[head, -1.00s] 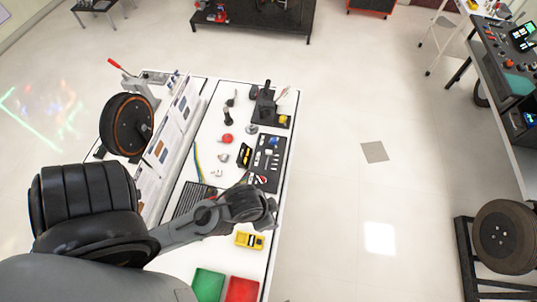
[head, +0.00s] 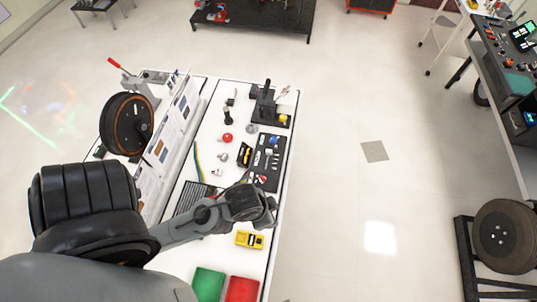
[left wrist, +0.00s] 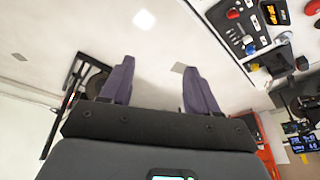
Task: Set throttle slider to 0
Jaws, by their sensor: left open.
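I cannot pick out the throttle slider for certain in either view. A control console (head: 506,65) with knobs, buttons and lit screens stands at the far right in the head view; its controls are too small to tell apart. My left gripper (head: 264,207) is over the right part of the white workbench, far from the console. In the left wrist view its two purple-grey fingers (left wrist: 158,80) are wide apart with nothing between them. My right gripper is not in view.
The white workbench (head: 215,125) carries a black tool tray (head: 268,155), a yellow meter (head: 249,240), a green bin (head: 208,284) and a red bin (head: 242,289). A wheel on a stand (head: 500,236) is at lower right. Open floor lies between bench and console.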

